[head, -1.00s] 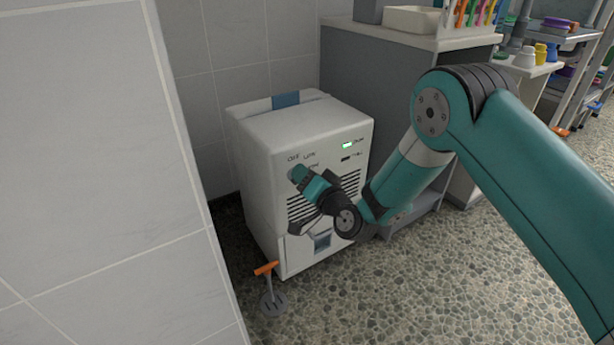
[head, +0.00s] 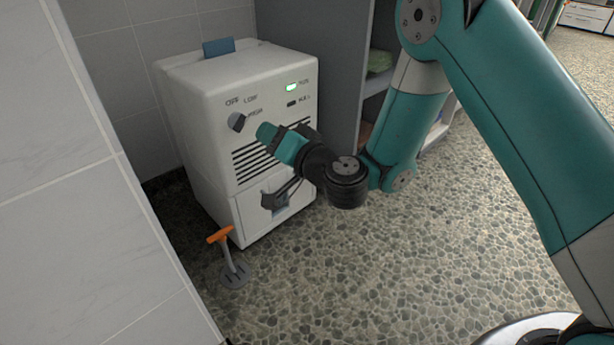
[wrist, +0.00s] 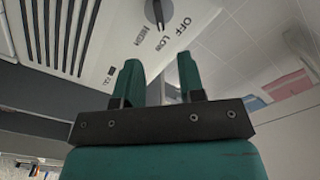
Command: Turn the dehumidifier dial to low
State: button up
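The white dehumidifier (head: 205,85) stands by the tiled wall. Its dark grey dial (head: 237,121) is on the upper left of the front, with OFF, LOW and HIGH marked around it. The dial (wrist: 158,12) is at the top of the wrist view. Its pointer lies on the LOW and HIGH side; in the wrist view it looks nearer LOW, but I cannot tell exactly. My gripper (head: 268,133) is right of the dial and apart from it, in front of the vents. Its two teal fingers (wrist: 160,65) are open with nothing between them.
A green light (head: 292,87) is lit at the panel's upper right. An orange-handled scoop-like tool (head: 232,262) stands on the pebbled floor at the front left. A grey shelf unit (head: 310,30) stands right behind the dehumidifier.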

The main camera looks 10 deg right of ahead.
jog(key=b+v, duration=0.8)
jog(key=shift+s+d+b, duration=0.25)
jog(key=shift+d+b, duration=0.05)
jog(key=shift+b, duration=0.1)
jog(key=shift+r, duration=0.1)
jog(key=s+a+r+n+g+y+p, duration=0.2)
jog(key=s+a+r+n+g+p, duration=0.1)
jog(key=s+r+n+g+p, duration=0.4)
jog(key=s+a+r+n+g+y+p, duration=0.1)
jog(key=s+a+r+n+g+p, duration=0.25)
jog(key=s+r+p, duration=0.45)
jog(key=s+d+r+m+g+h+p, duration=0.1)
jog(key=s+d+r+g+h+p, duration=0.1)
jog(key=s+d+r+h+p, duration=0.45)
jog(key=s+d+r+g+h+p, duration=0.1)
jog(key=d+r+g+h+p, duration=0.2)
jog(key=d+r+p, duration=0.65)
notch_tip(320, 180, up, 34)
jog(key=a+p, duration=0.2)
jog(key=p, duration=3.4)
jog(key=shift+w+a+y+p, duration=0.2)
jog(key=shift+a+y+p, duration=0.15)
